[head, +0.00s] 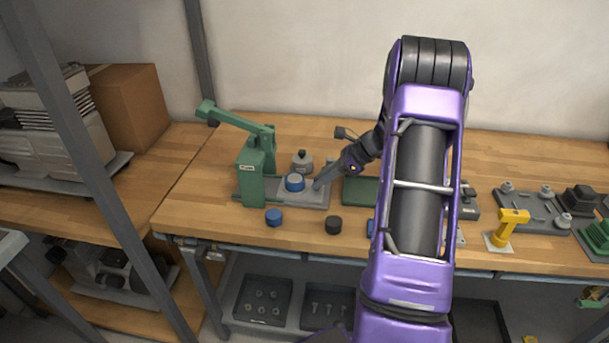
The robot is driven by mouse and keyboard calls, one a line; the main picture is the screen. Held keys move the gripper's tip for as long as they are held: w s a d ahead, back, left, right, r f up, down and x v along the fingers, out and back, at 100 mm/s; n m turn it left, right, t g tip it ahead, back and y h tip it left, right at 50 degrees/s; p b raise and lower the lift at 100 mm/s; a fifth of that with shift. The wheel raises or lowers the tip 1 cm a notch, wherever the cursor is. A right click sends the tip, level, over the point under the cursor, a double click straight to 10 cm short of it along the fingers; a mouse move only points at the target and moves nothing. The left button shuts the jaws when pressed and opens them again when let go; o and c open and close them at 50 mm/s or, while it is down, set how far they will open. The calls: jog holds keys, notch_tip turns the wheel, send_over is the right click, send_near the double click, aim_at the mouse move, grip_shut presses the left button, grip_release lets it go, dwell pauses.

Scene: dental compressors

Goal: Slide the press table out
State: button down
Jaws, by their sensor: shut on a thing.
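The green press (252,168) stands on the wooden workbench, its lever raised toward the upper left. Its grey press table (314,204) extends to the right of the press body. A blue-and-white round part (294,183) sits on the table. My gripper (322,182) reaches down from the right at the table's right part, beside the round part. It is shut there, apparently on the press table or its handle; the exact contact is too small to see. My purple arm covers the middle right of the bench.
A blue cap (274,217) and a black cap (333,225) lie in front of the press. A grey weight-like part (302,161) stands behind the table. A green block (360,191) lies to the right. A yellow clamp (509,228) and grey fixture plate (530,209) are further right.

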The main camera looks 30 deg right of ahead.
jog(key=shift+s+d, duration=0.15)
jog(key=shift+d, duration=0.1)
jog(key=c, duration=0.8)
grip_release()
jog(key=shift+d, duration=0.1)
jog(key=shift+c, duration=0.2)
jog(key=shift+o, duration=0.8)
jog(key=v, duration=1.7)
jog(key=shift+s+p, duration=0.15)
jog(key=shift+p, duration=0.3)
